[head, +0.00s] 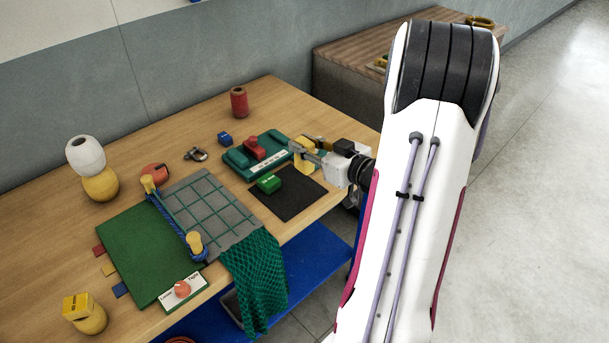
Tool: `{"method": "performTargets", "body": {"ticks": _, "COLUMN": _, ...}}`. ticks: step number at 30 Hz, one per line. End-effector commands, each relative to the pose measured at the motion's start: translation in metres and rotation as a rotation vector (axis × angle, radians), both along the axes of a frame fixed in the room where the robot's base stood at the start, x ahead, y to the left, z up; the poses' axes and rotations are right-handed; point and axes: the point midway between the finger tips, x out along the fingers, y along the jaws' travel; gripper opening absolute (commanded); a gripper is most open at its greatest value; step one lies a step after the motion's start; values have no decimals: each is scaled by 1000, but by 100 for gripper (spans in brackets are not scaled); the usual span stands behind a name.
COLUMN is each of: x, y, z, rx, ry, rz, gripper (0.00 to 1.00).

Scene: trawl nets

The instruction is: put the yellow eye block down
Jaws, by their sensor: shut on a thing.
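My gripper (307,150) is shut on a yellow eye block (304,160). It holds the block at the right end of the green tray (235,161), above or near the dark mat (302,203). I cannot tell whether the block touches anything below it. A red block (254,148) sits in the tray. A green block (269,183) lies on the back left part of the dark mat. A blue block (225,139) stands on the table behind the tray.
A grey gridded panel (205,207) and green mat (128,245) lie to the left, with a blue rope between yellow posts. A green net (256,275) hangs over the front edge. A red spool (239,102) stands at the back. A shackle (195,154) lies on the table.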

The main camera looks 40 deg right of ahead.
Motion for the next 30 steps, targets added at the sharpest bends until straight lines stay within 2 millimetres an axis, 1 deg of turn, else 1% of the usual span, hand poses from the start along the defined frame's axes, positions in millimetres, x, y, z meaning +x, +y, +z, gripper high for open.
{"method": "performTargets", "body": {"ticks": 3, "x": 0, "y": 0, "z": -15, "rx": 4, "ry": 2, "rz": -1, "gripper": 0}}
{"method": "performTargets", "body": {"ticks": 10, "x": 0, "y": 0, "z": -36, "rx": 2, "ry": 2, "rz": 0, "gripper": 0}}
{"method": "performTargets", "body": {"ticks": 15, "x": 0, "y": 0, "z": -42, "rx": 0, "ry": 0, "rz": 0, "gripper": 0}}
{"method": "performTargets", "body": {"ticks": 25, "x": 0, "y": 0, "z": -42, "rx": -1, "ry": 0, "rz": 0, "gripper": 0}}
{"method": "performTargets", "body": {"ticks": 30, "x": 0, "y": 0, "z": -48, "rx": 1, "ry": 0, "rz": 0, "gripper": 0}}
